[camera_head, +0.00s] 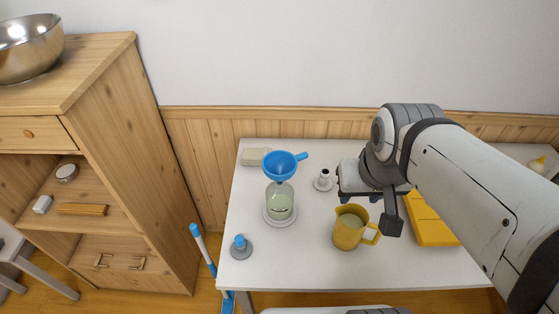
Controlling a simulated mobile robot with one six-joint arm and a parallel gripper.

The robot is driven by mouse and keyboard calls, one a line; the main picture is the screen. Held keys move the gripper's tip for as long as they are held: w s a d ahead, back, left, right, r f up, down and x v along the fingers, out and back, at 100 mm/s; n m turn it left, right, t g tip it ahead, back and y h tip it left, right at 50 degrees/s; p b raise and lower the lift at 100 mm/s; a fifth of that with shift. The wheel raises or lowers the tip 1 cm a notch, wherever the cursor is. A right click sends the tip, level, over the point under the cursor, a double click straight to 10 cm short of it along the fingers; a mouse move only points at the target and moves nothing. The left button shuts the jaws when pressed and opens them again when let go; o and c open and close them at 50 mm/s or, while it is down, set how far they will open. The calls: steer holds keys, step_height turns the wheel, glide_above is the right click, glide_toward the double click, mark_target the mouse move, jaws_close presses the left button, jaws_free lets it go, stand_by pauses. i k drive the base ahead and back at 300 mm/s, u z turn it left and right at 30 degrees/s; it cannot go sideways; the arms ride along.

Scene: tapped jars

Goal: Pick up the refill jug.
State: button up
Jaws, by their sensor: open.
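The refill jug is a yellow jug (346,234) standing upright on the white table, with a pale inside or content showing at its mouth and its handle to the right. My gripper (370,208) is open, at the end of my arm, just above and behind the jug in the picture. One dark finger hangs down to the right of the jug's rim. Nothing shows between the fingers. Whether the gripper touches the jug, I cannot tell. A glass jar (280,204) with pale liquid stands left of the jug, with a blue funnel (280,165) on top.
On the white table (300,265) stand a small white-and-grey tap-like piece (324,180), a blue-topped grey disc (240,246), a beige block (256,157) and a yellow tray (432,225). A wooden cabinet (130,140) is at left. The table front is clear.

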mark_target(352, 220)
steer(key=u, duration=2.75)
steer(key=k, duration=1.4)
steer(key=z, duration=0.55)
